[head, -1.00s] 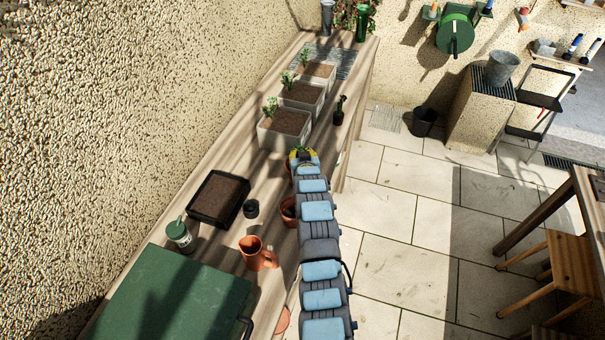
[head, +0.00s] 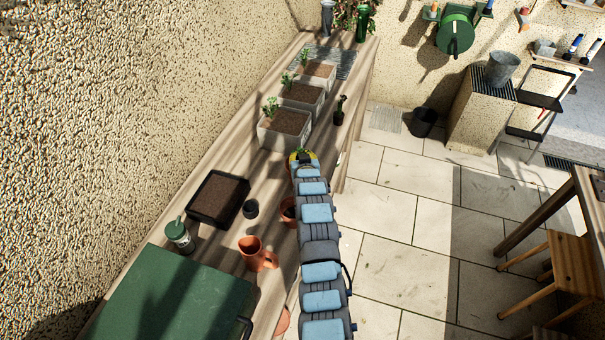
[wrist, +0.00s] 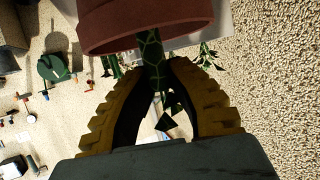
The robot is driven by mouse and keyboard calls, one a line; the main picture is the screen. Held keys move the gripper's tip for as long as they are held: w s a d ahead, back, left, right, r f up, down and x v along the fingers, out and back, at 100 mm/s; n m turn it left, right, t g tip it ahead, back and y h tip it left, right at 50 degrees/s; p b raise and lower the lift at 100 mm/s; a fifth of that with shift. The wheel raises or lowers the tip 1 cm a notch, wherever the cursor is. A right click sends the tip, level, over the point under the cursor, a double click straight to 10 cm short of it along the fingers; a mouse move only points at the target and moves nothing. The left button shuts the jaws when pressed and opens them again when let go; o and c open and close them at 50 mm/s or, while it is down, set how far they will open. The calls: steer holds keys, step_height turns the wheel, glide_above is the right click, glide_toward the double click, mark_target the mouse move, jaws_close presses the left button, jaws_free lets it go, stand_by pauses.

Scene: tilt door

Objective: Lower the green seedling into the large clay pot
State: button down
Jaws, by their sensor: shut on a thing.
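The green seedling shows in the wrist view as a dark green patterned stem (wrist: 152,55) with dark leaves between the fingers. My gripper (wrist: 165,75) has its yellow ridged fingers shut on it. A reddish-brown clay pot (wrist: 140,22) fills the top of the wrist view, its thick rim towards my gripper. The stem runs up to this rim, and its far end is hidden there. I cannot tell how deep it sits. In the head view my gripper (head: 303,157) is over the bench, with green leaves at its tip; my arm hides what lies under it.
Several grey planters with seedlings (head: 285,128) line the wall side.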

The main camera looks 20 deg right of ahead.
steer(key=shift+f+b, duration=0.65)
steer(key=shift+f, duration=0.35)
stand_by(0.7)
steer(key=c, duration=1)
jaws_free()
steer(key=shift+c, duration=0.2)
steer(key=shift+s, duration=0.1)
steer(key=shift+v, duration=0.8)
steer(key=v, duration=1)
